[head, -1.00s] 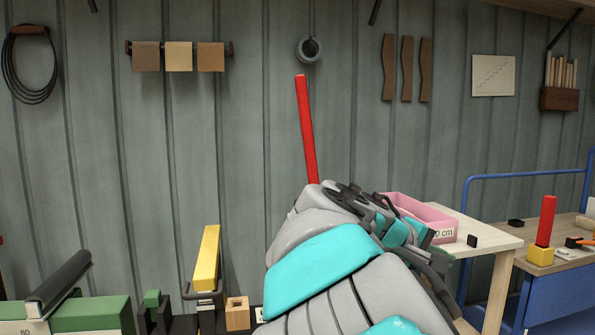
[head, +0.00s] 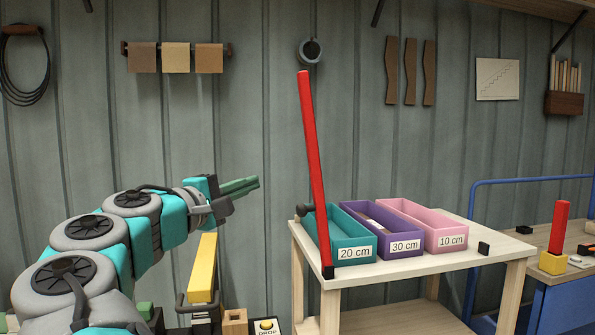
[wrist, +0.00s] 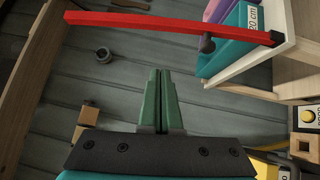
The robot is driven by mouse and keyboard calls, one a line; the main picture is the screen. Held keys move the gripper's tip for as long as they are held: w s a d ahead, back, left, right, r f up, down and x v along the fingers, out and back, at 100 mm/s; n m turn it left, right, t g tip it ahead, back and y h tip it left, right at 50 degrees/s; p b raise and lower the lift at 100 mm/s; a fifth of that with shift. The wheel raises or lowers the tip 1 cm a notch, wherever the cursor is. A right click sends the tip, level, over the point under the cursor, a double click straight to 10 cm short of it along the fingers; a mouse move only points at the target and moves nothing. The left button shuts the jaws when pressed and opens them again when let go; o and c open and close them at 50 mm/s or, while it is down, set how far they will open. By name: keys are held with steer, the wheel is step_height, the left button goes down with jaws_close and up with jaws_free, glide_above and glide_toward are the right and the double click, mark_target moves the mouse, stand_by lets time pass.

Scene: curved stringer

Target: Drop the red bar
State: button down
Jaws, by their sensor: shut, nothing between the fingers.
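The long red bar (head: 313,150) stands nearly upright, leaning slightly, in front of the grey wall at the table's left end. Its top is just below a grey ring (head: 309,51), and its dark foot is by the table's front left corner. In the wrist view the red bar (wrist: 170,23) crosses the top of the picture, with a dark knob (wrist: 207,43) beside it. My gripper (head: 257,183) has green fingers pressed together, empty, left of the bar and apart from it. The closed fingers also show in the wrist view (wrist: 160,75). A yellow button marked DROP (head: 266,325) is low in the head view.
A wooden table (head: 430,262) holds a teal bin (head: 350,253) marked 20 cm, a purple bin (head: 400,244) marked 30 cm and a pink bin (head: 450,240) marked 10 cm. A yellow bar (head: 203,270) stands below my gripper. A short red bar (head: 559,225) stands at far right.

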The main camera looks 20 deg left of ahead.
steer(key=shift+w, duration=0.1)
steer(key=d+x, duration=0.2)
steer(key=x, duration=1)
steer(key=shift+d, duration=0.5)
steer(key=shift+r+p, duration=0.1)
steer(key=shift+p, duration=0.2)
